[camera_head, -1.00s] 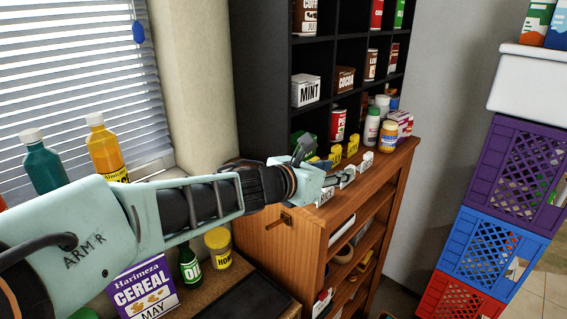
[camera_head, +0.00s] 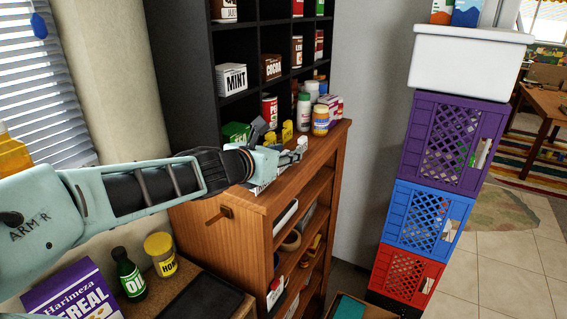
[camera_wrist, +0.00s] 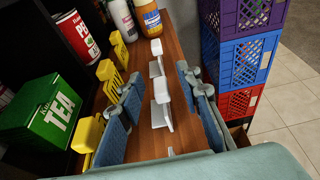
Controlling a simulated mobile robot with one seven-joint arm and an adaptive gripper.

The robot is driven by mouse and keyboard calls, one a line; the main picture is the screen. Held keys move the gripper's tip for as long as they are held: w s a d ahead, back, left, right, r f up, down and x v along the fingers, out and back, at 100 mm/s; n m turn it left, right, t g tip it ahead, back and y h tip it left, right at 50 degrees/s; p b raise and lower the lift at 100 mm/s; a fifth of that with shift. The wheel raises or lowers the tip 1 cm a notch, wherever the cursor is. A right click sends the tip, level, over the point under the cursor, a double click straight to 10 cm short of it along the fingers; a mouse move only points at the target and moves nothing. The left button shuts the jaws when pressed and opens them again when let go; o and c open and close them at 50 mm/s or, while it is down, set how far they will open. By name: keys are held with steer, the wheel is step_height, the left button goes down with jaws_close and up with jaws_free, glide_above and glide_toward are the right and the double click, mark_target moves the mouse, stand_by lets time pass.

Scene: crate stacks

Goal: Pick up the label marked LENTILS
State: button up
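My gripper (camera_wrist: 162,118) is open, with its blue pads apart, above the wooden shelf top. A white label stand (camera_wrist: 161,100) stands upright between the fingers, apart from both pads. A second white label stand (camera_wrist: 157,56) is just beyond it. Both show thin edges or backs, and no writing is readable, so I cannot tell which is LENTILS. In the head view my gripper (camera_head: 285,150) is over the shelf's left part, beside a white label (camera_head: 301,144). The gripper and wrist partly hide the row of labels.
Yellow holders (camera_wrist: 110,76), a green TEA box (camera_wrist: 45,115), a red can (camera_wrist: 76,37) and jars line the left side. Stacked purple (camera_head: 416,140), blue (camera_head: 403,215) and red crates (camera_head: 387,268) stand right. The floor at far right is clear.

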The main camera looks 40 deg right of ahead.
jaws_close()
steer(key=shift+r, duration=0.1)
stand_by(0.3)
